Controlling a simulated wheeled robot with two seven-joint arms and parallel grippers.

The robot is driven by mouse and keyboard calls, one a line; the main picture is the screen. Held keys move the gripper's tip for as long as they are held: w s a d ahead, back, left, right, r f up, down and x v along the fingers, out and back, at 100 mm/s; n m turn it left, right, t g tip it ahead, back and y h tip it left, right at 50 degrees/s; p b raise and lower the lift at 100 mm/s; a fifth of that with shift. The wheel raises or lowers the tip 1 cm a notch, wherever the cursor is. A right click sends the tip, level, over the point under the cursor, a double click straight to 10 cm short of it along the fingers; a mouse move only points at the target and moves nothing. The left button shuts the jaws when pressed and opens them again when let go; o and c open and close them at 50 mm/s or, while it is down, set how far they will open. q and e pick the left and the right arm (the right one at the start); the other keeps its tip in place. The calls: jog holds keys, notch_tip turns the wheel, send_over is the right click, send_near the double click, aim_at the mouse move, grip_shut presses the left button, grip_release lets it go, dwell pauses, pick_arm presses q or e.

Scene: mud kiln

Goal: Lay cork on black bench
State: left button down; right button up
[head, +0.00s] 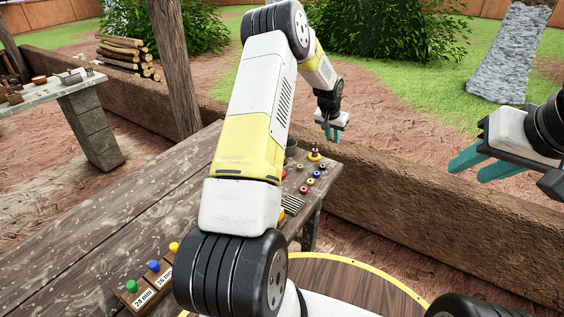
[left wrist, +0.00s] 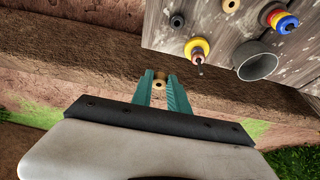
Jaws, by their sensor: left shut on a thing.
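My left gripper (head: 334,134) is out past the weathered wooden table's far right corner, above the ground. In the left wrist view its teal fingers (left wrist: 160,88) are shut on a small tan round piece with a dark hole, which looks like the cork (left wrist: 159,79). The cork is too small to make out in the head view. My right gripper (head: 468,171) is at the right edge of the head view, its two teal fingers apart and nothing visible between them. I cannot make out a clearly black bench in either view.
The weathered table (head: 90,238) carries coloured rings, a grey cup (left wrist: 256,61) and a labelled block with coloured knobs (head: 150,283). A low mud wall (head: 400,205) runs behind. A yellow-rimmed round top (head: 345,280) is in front. A pale table (head: 60,88) stands far left.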

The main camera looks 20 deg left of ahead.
aim_at(330, 163)
pick_arm(q)
notch_tip(330, 163, down, 10)
dwell(0.5)
jog(key=shift+f, duration=0.2)
jog(key=c, duration=1.3)
grip_release()
